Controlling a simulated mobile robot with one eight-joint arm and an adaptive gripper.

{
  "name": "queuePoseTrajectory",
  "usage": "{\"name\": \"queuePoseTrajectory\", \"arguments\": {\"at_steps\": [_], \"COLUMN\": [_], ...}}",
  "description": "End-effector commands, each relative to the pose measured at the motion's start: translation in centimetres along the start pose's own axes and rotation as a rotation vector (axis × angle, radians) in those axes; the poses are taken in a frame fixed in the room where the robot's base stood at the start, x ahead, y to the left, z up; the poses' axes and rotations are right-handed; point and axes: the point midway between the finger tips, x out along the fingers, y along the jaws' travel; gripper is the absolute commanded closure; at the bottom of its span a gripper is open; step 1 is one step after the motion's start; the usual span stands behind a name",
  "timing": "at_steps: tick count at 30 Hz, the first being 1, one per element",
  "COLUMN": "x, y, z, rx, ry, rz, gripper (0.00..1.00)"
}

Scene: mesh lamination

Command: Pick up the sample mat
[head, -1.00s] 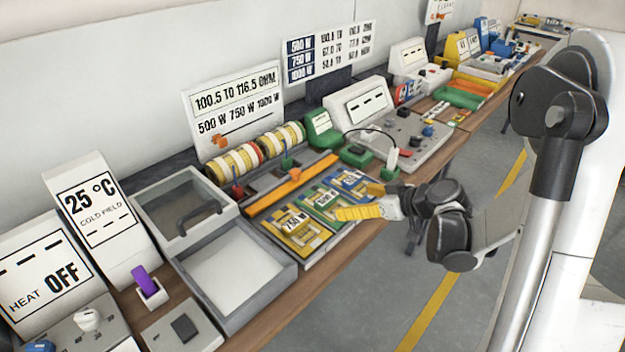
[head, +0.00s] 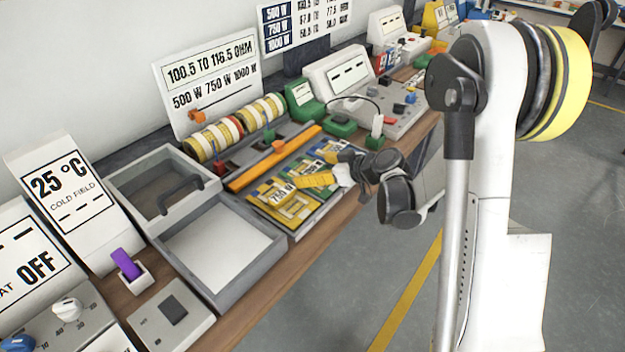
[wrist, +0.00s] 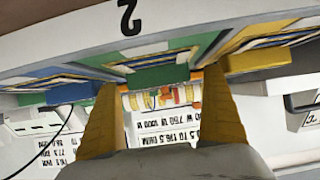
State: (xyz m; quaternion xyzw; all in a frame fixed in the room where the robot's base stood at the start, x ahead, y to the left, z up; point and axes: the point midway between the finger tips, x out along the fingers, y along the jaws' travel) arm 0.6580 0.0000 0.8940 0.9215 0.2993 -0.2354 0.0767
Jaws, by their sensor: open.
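The sample mats lie side by side in a grey tray on the bench: a yellow one marked 750 W (head: 285,203), a green one behind it, and a blue one (head: 328,148) farthest. My gripper (head: 318,170) is open, and its yellow fingers reach in from the bench's front edge over the mats, partly hiding the green one. In the wrist view the picture is upside down; the green mat's block (wrist: 150,76) shows between my open fingertips (wrist: 158,82), with blue (wrist: 55,85) to the left and yellow (wrist: 255,52) to the right. Contact cannot be told.
An orange bar (head: 275,158) runs along the tray's back, with yellow rolls (head: 215,142) behind. A grey lidded box (head: 275,240) stands left, with its lid raised. A grey console (head: 385,118) with a cable stands beyond the mats. The floor in front is clear.

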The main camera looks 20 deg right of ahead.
Motion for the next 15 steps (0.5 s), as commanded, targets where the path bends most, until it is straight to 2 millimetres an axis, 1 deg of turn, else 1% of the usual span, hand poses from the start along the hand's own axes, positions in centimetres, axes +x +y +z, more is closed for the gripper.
{"name": "queuePoseTrajectory", "arguments": {"at_steps": [2,7,8,9,11,12,13,15], "x": [0.53,0.43,0.42,0.42,0.41,0.41,0.41,0.4], "y": [-0.03,-0.01,-0.01,0.0,-0.01,0.0,0.0,0.0], "z": [0.04,-0.08,-0.08,-0.08,-0.07,-0.07,-0.06,-0.07], "rx": [-0.001,0.0,0.0,0.0,0.0,0.0,0.0,0.0], "ry": [0.0,0.0,0.0,0.0,0.0,0.0,0.0,0.0], "rz": [-0.001,0.0,0.0,0.0,0.0,0.0,0.0,0.0], "gripper": [0.03,0.03,0.12,0.24,0.42,0.55,0.64,0.65]}}
